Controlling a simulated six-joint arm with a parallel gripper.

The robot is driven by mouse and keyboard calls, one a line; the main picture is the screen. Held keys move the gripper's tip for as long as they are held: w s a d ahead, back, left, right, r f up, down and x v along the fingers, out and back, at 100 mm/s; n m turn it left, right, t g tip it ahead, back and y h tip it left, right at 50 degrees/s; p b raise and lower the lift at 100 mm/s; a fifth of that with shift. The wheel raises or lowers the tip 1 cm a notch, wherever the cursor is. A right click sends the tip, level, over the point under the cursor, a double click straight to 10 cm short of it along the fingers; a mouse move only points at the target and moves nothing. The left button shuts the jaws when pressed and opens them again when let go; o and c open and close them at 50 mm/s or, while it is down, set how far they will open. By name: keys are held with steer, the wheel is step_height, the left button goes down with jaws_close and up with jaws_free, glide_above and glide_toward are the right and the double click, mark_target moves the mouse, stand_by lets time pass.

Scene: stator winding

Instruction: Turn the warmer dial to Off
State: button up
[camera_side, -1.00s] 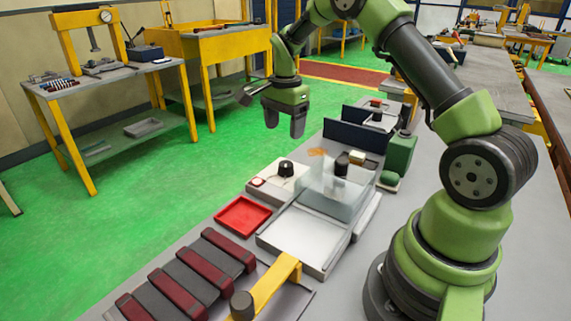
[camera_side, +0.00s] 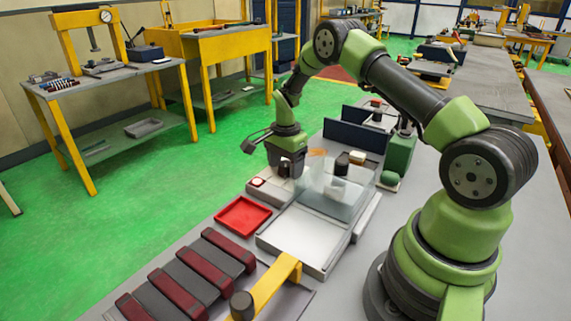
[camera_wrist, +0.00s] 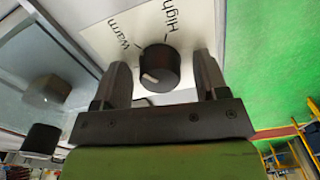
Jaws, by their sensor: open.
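The warmer dial (camera_wrist: 159,68) is a black round knob with a pale pointer mark, on a white panel (camera_wrist: 188,25) with the printed words "Warm" and "High". The pointer mark lies on the knob's lower left in the wrist view, away from both words. An Off label is not visible. My gripper (camera_wrist: 163,62) is open, with one finger on each side of the dial and visible gaps to it. In the side view my gripper (camera_side: 291,172) is down over the warmer box (camera_side: 262,187) and hides the dial.
A clear box (camera_side: 335,195) with a black knob (camera_side: 341,164) stands just right of my gripper. A red tray (camera_side: 242,216) and a white tray (camera_side: 300,240) lie in front. A dark blue panel (camera_side: 352,136) and a green block (camera_side: 399,153) stand behind.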

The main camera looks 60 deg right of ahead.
steer(key=c, duration=0.9)
steer(key=shift+n, duration=0.3)
steer(key=n, duration=1.1)
steer(key=shift+n, duration=0.3)
steer(key=o, duration=0.9)
